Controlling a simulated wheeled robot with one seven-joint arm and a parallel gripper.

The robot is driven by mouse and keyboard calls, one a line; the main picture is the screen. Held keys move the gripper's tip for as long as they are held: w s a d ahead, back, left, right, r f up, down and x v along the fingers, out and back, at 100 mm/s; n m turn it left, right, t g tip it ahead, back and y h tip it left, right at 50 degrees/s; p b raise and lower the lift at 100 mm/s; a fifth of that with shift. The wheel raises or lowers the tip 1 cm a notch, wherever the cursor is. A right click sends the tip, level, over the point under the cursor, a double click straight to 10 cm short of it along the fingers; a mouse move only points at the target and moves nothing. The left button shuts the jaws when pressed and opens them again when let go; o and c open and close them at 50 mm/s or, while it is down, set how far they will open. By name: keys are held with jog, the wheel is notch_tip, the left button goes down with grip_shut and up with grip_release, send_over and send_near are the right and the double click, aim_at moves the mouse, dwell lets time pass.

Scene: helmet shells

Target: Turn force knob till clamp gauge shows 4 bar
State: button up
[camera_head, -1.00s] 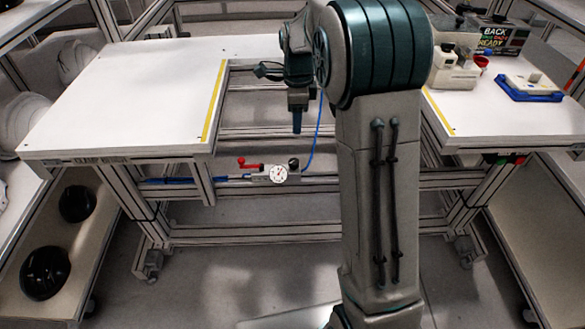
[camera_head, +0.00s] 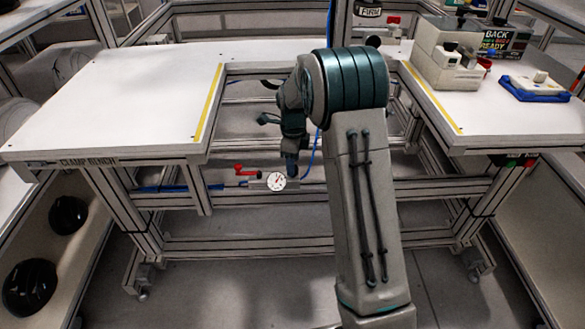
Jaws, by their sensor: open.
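The clamp gauge (camera_head: 276,181), a small round white dial, sits on the clamp bench's lower front rail in the head view. Its needle is too small to read in bar. A red-handled lever (camera_head: 246,170) is left of it. The black force knob, seen earlier just right of the gauge top, is now hidden behind my gripper (camera_head: 291,171). My gripper points down at that spot, just above and right of the dial. It is open; I cannot tell whether its fingers are around the knob or touching it.
A blue hose (camera_head: 310,152) runs up close to the right of my gripper. The white clamp bench top (camera_head: 110,95) is clear at left. At right, a white table carries a pale machine (camera_head: 445,60) and a blue tray (camera_head: 538,95). Black helmet shells (camera_head: 30,288) lie at lower left.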

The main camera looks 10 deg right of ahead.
jog(key=shift+f, duration=0.85)
jog(key=c, duration=1)
jog(key=shift+r+n, duration=0.1)
jog(key=shift+n, duration=0.3)
jog(key=shift+n+p, duration=0.9)
jog(key=shift+n, duration=0.1)
jog(key=n+p, duration=0.1)
jog(key=n, duration=0.1)
jog(key=shift+n, duration=0.4)
jog(key=n+p, duration=0.2)
jog(key=n, duration=0.4)
jog(key=shift+n, duration=0.3)
